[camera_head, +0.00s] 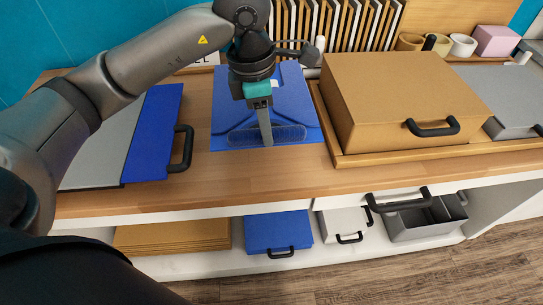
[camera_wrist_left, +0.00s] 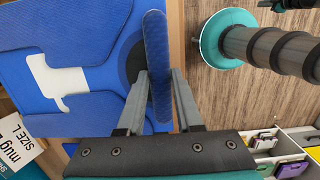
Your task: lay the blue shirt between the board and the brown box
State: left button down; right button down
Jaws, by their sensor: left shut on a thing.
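The blue shirt (camera_head: 288,98) is a flat folded piece with a raised rounded grip piece near its front edge. It is at the counter between the board (camera_head: 153,135), which is grey and blue with a black handle, and the brown box (camera_head: 395,95). It looks flat, but I cannot tell whether it fully touches the counter. My left gripper (camera_head: 266,138) points down and is shut on the grip piece. The shirt also fills the upper left of the left wrist view (camera_wrist_left: 45,62), with the left gripper's fingers (camera_wrist_left: 157,80) around the grip piece. My right gripper is not in view.
The brown box stands in a shallow wooden tray (camera_head: 330,130). A lower shelf holds a blue box (camera_head: 278,232) and a grey open bin (camera_head: 425,220). Bare counter (camera_head: 250,175) shows in front of the shirt.

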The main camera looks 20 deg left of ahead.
pick_arm(q)
notch_tip(320, 180, down, 11)
jog(key=shift+r+b, duration=0.1)
jog(key=shift+b, duration=0.6)
jog(key=shift+f, duration=0.25)
jog(key=c, duration=0.6)
grip_release()
jog(key=shift+r, duration=0.1)
jog(key=shift+r, duration=0.35)
jog(key=r, duration=0.3)
jog(key=r+p, duration=0.1)
jog(key=r, duration=0.3)
jog(key=a+r, duration=0.1)
jog(key=r, duration=0.3)
jog(key=shift+s+r+p, duration=0.2)
jog(key=shift+s+p, duration=0.2)
